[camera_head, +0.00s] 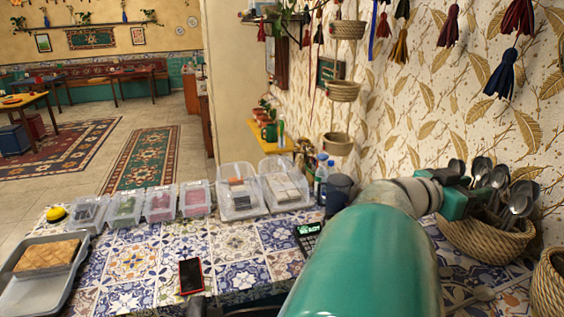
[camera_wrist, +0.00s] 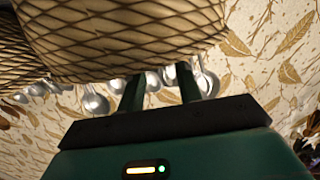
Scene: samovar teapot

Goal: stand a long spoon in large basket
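Several long metal spoons (camera_head: 500,176) stand bowls-up in a woven basket (camera_head: 487,241) at the right of the head view. A second woven basket (camera_head: 549,285) is cut off by the right edge; I cannot tell which is the large one. My gripper (camera_head: 453,203) is at the left rim of the spoon basket, partly hidden by my arm. The wrist view looks upside down, with a basket (camera_wrist: 125,40) at top and spoon bowls (camera_wrist: 95,103) below it. My gripper's fingers (camera_wrist: 158,88) are apart there, with spoon bowls showing between and beyond them; none is clearly held.
A spoon-like object (camera_head: 483,293) lies on the tiled counter (camera_head: 235,275) before the baskets. A dark canister (camera_head: 339,188), bottles (camera_head: 321,176) and clear bins (camera_head: 240,199) stand left of my arm. A patterned wall (camera_head: 400,110) rises close behind the baskets.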

